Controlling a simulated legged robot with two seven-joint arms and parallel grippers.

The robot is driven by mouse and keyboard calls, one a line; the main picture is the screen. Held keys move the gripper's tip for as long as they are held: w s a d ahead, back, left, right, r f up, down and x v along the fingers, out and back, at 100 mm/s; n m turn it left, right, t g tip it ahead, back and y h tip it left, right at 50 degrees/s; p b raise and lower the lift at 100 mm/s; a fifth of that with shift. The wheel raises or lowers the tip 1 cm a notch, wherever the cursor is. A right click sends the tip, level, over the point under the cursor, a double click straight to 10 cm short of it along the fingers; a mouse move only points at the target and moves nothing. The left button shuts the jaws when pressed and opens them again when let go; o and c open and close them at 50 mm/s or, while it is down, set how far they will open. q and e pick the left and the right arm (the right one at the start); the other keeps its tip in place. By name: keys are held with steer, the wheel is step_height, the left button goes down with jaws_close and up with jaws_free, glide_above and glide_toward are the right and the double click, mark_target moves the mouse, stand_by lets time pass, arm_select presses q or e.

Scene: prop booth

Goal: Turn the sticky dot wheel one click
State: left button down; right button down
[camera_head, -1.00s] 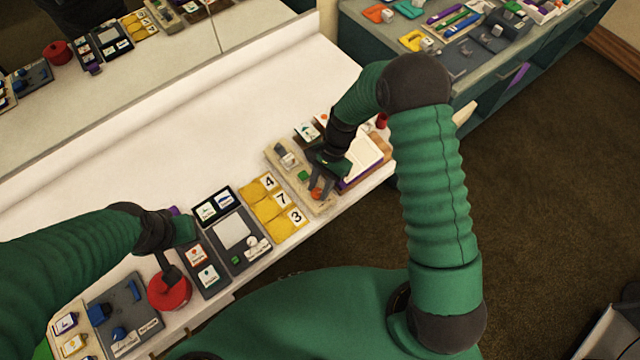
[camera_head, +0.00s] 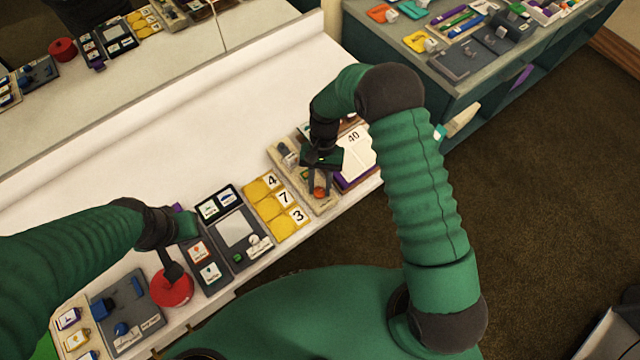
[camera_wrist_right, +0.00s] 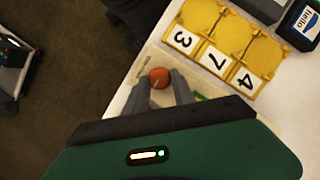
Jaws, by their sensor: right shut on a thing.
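A small orange-red round piece (camera_head: 320,191) sits near the front end of a beige board (camera_head: 328,208). My right gripper (camera_head: 319,188) reaches down over that board, its fingers shut on the round piece. In the right wrist view the orange round piece (camera_wrist_right: 159,77) shows between the tips of my right gripper (camera_wrist_right: 160,88). My left gripper (camera_head: 173,272) is over a red round, domed object (camera_head: 172,289) at the front left; whether its fingers are open or shut is unclear. I cannot tell for certain which piece is the sticky dot wheel.
Yellow tiles marked 4, 7 and 3 (camera_head: 284,198) lie left of the beige board. A white pad reading 40 (camera_head: 358,160) stands right of it. A grey panel (camera_head: 238,236) and a blue-knobbed panel (camera_head: 127,308) line the front edge. The white counter behind (camera_head: 150,160) is clear.

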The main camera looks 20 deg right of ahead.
stand_by(0.3)
steer(key=c, duration=1.1)
jaws_free()
steer(key=shift+o, duration=0.2)
steer(key=b+v, duration=0.1)
steer(key=v, duration=1.5)
steer(key=shift+w+r, duration=0.2)
steer(key=shift+r, duration=0.15)
steer(key=shift+s, duration=0.1)
steer(key=s+d+n+t+h, duration=0.1)
steer(key=s+d+n+t, duration=0.1)
steer(key=s, duration=0.6)
steer(key=s+d+n+t+h, duration=0.1)
steer(key=s+d+n+t, duration=0.1)
steer(key=s, duration=0.6)
steer(key=n+t, duration=0.1)
steer(key=t, duration=0.1)
steer(key=shift+f+t, duration=0.35)
steer(key=shift+t, duration=0.05)
